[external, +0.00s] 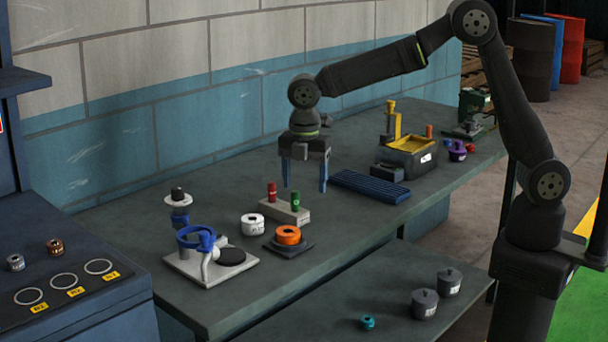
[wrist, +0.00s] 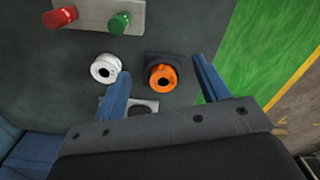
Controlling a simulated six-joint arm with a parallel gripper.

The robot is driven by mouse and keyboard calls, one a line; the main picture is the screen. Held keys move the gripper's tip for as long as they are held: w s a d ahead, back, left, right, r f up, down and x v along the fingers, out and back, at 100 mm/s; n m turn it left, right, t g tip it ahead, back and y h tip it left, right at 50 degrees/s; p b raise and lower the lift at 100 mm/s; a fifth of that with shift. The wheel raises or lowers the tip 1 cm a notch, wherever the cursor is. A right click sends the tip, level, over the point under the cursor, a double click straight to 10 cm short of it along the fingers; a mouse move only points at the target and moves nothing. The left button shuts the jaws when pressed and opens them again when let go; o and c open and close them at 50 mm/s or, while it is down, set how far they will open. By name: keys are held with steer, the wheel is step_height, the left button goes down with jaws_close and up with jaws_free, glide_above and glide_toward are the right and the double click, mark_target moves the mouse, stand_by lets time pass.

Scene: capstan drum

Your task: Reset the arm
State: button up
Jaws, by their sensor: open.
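My gripper (external: 305,176) hangs above the long grey bench (external: 345,228), fingers pointing down, open, with nothing between its blue fingers. In the wrist view the two fingers (wrist: 160,95) are spread apart. Below it, a block with a red peg (external: 272,192) and a green peg (external: 295,201) stands on the bench. A white ring (external: 252,224) and an orange ring (external: 288,235) on a dark square base (external: 272,246) sit in front of the block. A white plate (external: 185,268) with a blue ringed fixture (external: 195,236) stands to the left.
A blue ribbed tray (external: 370,187) and a yellow-topped box (external: 412,150) stand to the right. A blue cabinet (external: 80,318) with marked circles is at left. A lower table (external: 395,290) in front holds two grey weights (external: 425,303) and a teal ring (external: 368,323).

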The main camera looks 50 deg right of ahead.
steer(key=d+r+m, duration=0.2)
steer(key=d, duration=1.3)
steer(key=s+d+f+m, duration=0.2)
steer(key=s+d+f, duration=0.2)
steer(key=d, duration=0.5)
steer(key=shift+s+d, duration=0.4)
steer(key=shift+s, duration=0.75)
